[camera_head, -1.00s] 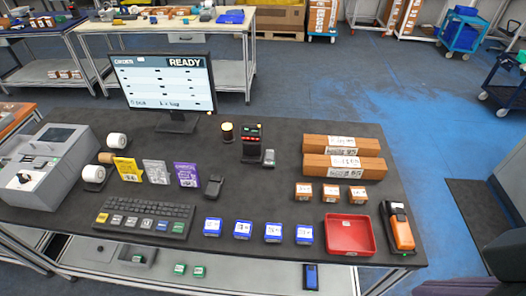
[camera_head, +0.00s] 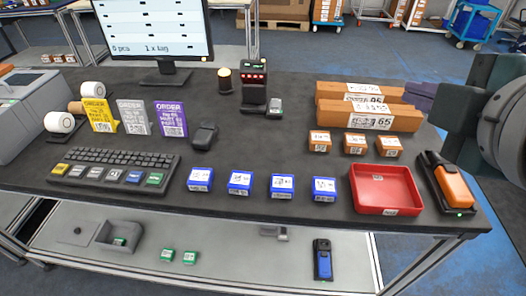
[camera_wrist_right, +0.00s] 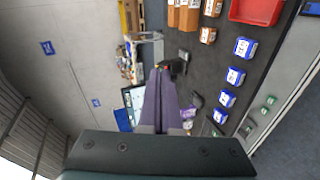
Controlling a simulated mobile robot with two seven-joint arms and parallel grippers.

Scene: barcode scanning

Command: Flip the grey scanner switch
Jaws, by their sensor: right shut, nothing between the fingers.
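A dark upright scanner stand (camera_head: 254,90) with a row of red lights stands at the back middle of the table. A small grey box (camera_head: 275,107) with a light top sits at its right foot; I cannot tell for sure whether this is the switch. My right gripper (camera_head: 412,92) comes in from the right, above the table behind the long cartons, well apart from the stand. Its purple fingers are shut and empty, as the right wrist view shows (camera_wrist_right: 160,85). In that view the stand appears just beyond the fingertips, partly hidden by them. My left gripper is not in view.
Two long brown cartons (camera_head: 368,118) lie between the gripper and the stand. A red tray (camera_head: 384,176) and an orange handheld device (camera_head: 453,187) are at the front right. A monitor (camera_head: 155,35), a lit lamp (camera_head: 224,80) and a black mouse-like object (camera_head: 204,135) stand further left.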

